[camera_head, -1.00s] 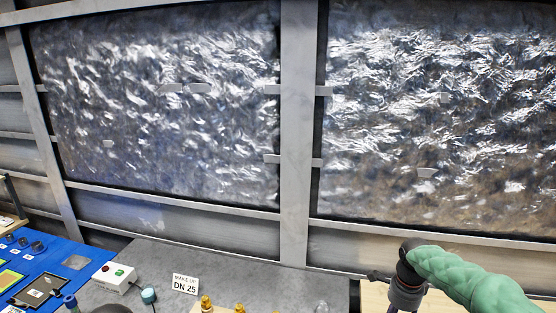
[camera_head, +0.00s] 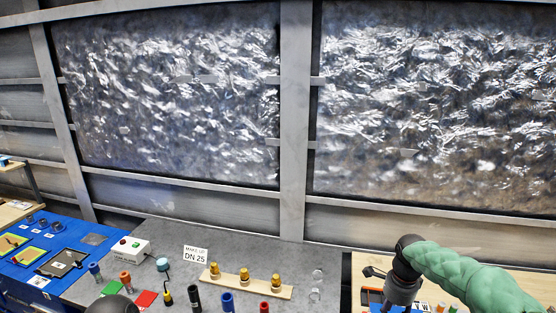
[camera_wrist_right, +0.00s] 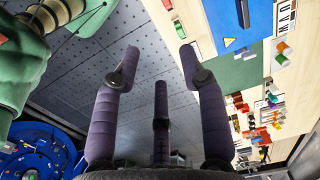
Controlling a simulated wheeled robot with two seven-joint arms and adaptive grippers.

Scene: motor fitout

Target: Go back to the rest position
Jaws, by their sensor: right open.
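My right gripper (camera_wrist_right: 158,60) shows in the right wrist view with its dark purple fingers spread apart. It is open, and nothing is between the fingers; behind them is a grey dotted floor. In the head view, my right arm with its green padded cover comes in at the lower right, bent at a dark joint. The right gripper itself cannot be made out there. My left gripper is not in view.
A grey worktop (camera_head: 225,262) carries a wooden strip (camera_head: 250,285) with brass fittings, a "DN 25" sign (camera_head: 195,254) and a white button box (camera_head: 127,249). A blue panel (camera_head: 50,235) lies left. A wooden board (camera_wrist_right: 262,150) with small parts shows in the wrist view.

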